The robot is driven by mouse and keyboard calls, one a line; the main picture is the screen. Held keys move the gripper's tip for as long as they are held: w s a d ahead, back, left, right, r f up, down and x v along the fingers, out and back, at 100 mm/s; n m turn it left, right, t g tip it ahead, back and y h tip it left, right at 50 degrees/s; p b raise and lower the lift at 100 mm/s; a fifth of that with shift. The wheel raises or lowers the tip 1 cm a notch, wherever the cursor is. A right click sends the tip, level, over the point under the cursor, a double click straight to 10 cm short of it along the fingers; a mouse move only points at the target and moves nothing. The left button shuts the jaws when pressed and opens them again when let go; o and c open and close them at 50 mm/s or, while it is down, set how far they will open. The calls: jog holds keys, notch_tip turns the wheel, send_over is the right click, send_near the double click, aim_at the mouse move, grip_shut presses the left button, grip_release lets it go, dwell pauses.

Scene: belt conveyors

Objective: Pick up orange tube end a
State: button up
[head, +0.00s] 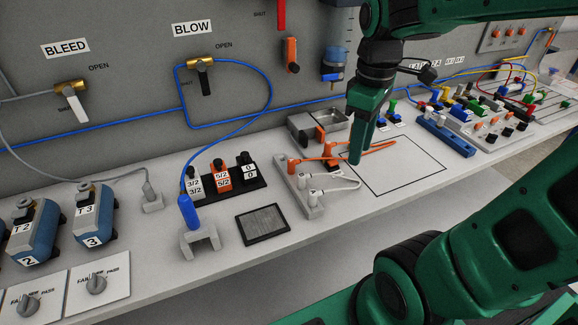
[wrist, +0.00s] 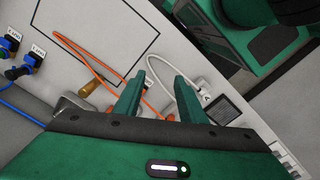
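The orange tube (head: 380,147) lies in a loop on the bench, its orange ends (head: 328,152) at a pale grey holder bar (head: 304,184). I cannot read which end is a. In the wrist view the orange tube (wrist: 92,67) runs toward the left finger, and its ends are partly hidden by my gripper. My gripper (head: 357,152) points down just right of the holder bar, above the bench. In the wrist view my gripper (wrist: 160,78) has its two green fingers apart, with nothing held between them.
A white tube (head: 345,180) is looped at the same bar, near the orange one. A metal tray (head: 335,122) stands behind. A black-outlined square (head: 405,170) on the bench is mostly free. A dark mesh pad (head: 263,224) and a valve rack (head: 222,186) lie left.

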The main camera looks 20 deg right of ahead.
aim_at(291, 160)
jog(key=w+a+r+n, duration=0.3)
jog(key=w+a+n, duration=0.6)
jog(key=a+n, duration=0.4)
jog(key=shift+n, duration=0.5)
jog(key=f, duration=0.7)
jog(key=d+f, duration=0.1)
jog(key=f, duration=0.3)
jog(key=shift+w, duration=0.15)
jog(key=shift+c, duration=0.6)
grip_shut()
